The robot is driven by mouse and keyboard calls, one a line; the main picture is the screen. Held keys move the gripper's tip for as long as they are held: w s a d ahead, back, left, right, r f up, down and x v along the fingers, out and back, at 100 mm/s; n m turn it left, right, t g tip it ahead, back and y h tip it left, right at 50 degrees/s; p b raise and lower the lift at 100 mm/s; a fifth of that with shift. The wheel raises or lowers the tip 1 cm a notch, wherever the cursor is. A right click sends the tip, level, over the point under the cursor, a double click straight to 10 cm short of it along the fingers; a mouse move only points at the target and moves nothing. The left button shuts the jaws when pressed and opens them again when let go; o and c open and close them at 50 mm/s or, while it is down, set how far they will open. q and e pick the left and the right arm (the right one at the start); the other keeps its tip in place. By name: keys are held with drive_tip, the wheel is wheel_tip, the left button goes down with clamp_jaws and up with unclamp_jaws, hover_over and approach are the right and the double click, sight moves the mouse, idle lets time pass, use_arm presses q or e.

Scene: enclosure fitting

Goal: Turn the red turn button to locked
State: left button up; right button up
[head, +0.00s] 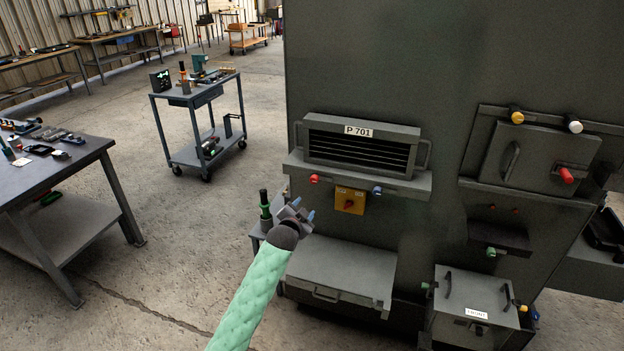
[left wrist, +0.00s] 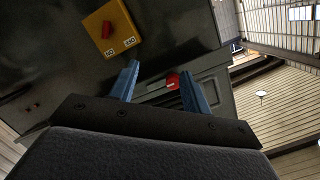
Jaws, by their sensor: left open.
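The red turn button (head: 314,178) is a small round knob at the left end of the ledge below the slatted unit marked P 701 (head: 357,150). In the left wrist view the red turn button (left wrist: 172,81) shows between the fingers, beyond them and closer to the right finger. Its turned position is too small to tell. My left gripper (head: 304,209) is open and empty, below and slightly left of the button, apparently apart from it. Its blue fingers (left wrist: 160,72) point towards the cabinet face. My right gripper is not in view.
A yellow switch box (head: 350,200) with a red handle sits right of the button, below the ledge. A blue knob (head: 377,190) is farther right. A grey chest (head: 340,268) stands below. A tool trolley (head: 200,115) stands left; the floor between is open.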

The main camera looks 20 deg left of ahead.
sight(313, 181)
use_arm(q)
drive_tip(key=w+r+m+p, duration=0.1)
drive_tip(key=w, duration=0.1)
drive_tip(key=w+r+m+t+p, duration=0.1)
drive_tip(key=w+r, duration=0.1)
drive_tip(key=w, duration=0.1)
drive_tip(key=w+r+m+t+p, duration=0.1)
drive_tip(key=w+r, duration=0.1)
drive_tip(key=shift+w+d+r+h+p, duration=0.1)
drive_tip(key=shift+w+d+h+p, duration=0.05)
drive_tip(key=shift+h+p, duration=0.2)
drive_tip(key=shift+w, duration=0.6)
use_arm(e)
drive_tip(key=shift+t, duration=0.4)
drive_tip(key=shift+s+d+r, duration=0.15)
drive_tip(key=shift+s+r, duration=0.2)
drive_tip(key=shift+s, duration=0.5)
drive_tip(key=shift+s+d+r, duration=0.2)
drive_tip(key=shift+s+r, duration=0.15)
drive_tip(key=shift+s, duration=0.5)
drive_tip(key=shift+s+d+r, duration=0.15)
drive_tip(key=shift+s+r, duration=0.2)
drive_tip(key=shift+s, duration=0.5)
use_arm(q)
drive_tip(key=shift+c, duration=0.2)
drive_tip(key=shift+f, duration=0.2)
drive_tip(key=c, duration=1)
